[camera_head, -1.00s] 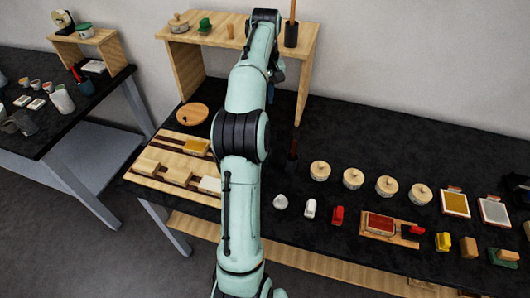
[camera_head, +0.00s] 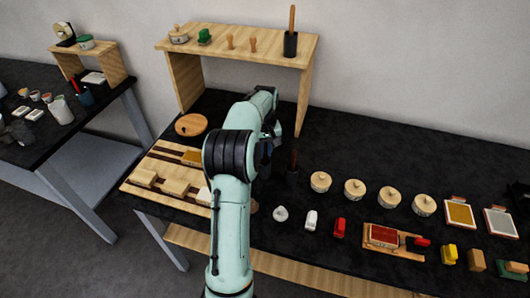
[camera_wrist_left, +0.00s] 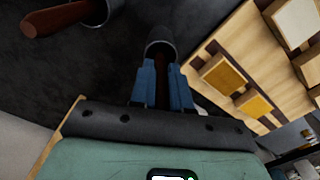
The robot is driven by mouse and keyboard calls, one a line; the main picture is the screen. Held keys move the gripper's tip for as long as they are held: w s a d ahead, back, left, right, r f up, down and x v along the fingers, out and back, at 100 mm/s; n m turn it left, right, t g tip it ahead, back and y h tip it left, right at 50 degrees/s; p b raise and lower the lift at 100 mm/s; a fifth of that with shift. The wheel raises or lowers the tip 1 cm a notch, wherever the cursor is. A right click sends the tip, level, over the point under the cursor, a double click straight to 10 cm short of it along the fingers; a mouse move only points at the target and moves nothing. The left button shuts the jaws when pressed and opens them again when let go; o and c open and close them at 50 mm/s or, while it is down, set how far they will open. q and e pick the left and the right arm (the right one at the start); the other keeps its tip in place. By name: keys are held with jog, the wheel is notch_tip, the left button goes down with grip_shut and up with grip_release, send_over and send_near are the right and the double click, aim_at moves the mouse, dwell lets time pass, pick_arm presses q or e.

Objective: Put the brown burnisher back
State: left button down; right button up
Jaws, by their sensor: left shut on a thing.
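My left gripper (camera_wrist_left: 163,85) is shut on the brown burnisher (camera_wrist_left: 161,72), which shows as a dark brown handle between its blue fingers. In the head view the left gripper (camera_head: 266,148) is low over the black table, mostly hidden by my own arm. In the wrist view a dark round cup (camera_wrist_left: 161,36) lies straight beyond the fingertips, its mouth in line with the burnisher. I cannot tell how far the burnisher's far end is inside it. My right gripper is not in view.
A second dark cup (camera_head: 292,174) with a red-brown handle (camera_wrist_left: 58,18) stands close beside. A wooden rack with blocks (camera_head: 145,193) is at the left, with a round wooden lid (camera_head: 191,124) behind. Lidded pots (camera_head: 320,182) stand right. A wooden shelf (camera_head: 270,50) stands behind.

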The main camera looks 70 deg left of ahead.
pick_arm(q)
jog(key=shift+f, duration=0.5)
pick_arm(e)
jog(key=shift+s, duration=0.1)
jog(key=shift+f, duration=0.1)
pick_arm(q)
jog(key=c, duration=1.5)
grip_release()
jog(key=shift+f, duration=0.15)
jog(key=o, duration=0.4)
notch_tip(320, 180, up, 12)
jog(key=shift+r+p, duration=0.15)
jog(key=shift+p, duration=0.75)
jog(key=shift+r, duration=0.1)
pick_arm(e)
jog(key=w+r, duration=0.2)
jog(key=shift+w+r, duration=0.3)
